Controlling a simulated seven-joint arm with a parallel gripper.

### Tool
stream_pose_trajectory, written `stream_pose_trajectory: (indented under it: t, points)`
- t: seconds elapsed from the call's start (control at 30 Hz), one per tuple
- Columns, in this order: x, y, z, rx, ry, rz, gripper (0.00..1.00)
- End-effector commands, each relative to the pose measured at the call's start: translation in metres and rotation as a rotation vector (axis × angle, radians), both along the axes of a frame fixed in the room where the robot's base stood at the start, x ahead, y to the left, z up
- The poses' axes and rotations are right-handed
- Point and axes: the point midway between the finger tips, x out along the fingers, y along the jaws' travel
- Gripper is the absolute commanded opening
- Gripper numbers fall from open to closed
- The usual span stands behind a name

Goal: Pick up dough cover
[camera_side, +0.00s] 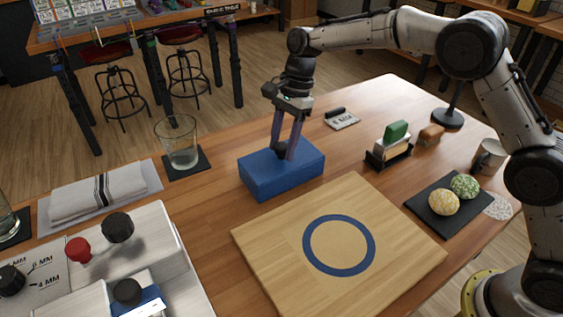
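A blue box-shaped cover (258,177) with a small dark knob (281,150) on top rests flat on the wooden table, behind the board; I take it to be the dough cover. My gripper (283,153) points down over it, with its two fingers reaching the top on either side of the knob. A gap shows between the fingers higher up. Whether the fingertips press on the knob or only stand around it is too small to tell. What lies under the cover is hidden.
A wooden board (405,250) with a blue ring lies in front. To the right are a black slab (425,208) with two dough balls, a holder (387,158) with a green-topped item, and a mug (488,157). A glass (177,145) stands left, beyond a white machine (165,240).

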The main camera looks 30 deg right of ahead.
Motion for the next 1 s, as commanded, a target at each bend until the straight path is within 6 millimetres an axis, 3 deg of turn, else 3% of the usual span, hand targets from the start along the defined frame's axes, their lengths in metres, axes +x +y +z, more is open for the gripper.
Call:
stream_pose_trajectory:
  t: [0.03,0.27,1.0]
  points:
    - [0.0001,0.0,0.0002,0.0,0.0,0.0,0.4]
    - [0.0001,-0.0002,0.0003,0.0,0.0,0.0,0.0]
    - [0.0003,-0.0001,0.0007,0.0,-0.001,0.0,0.0]
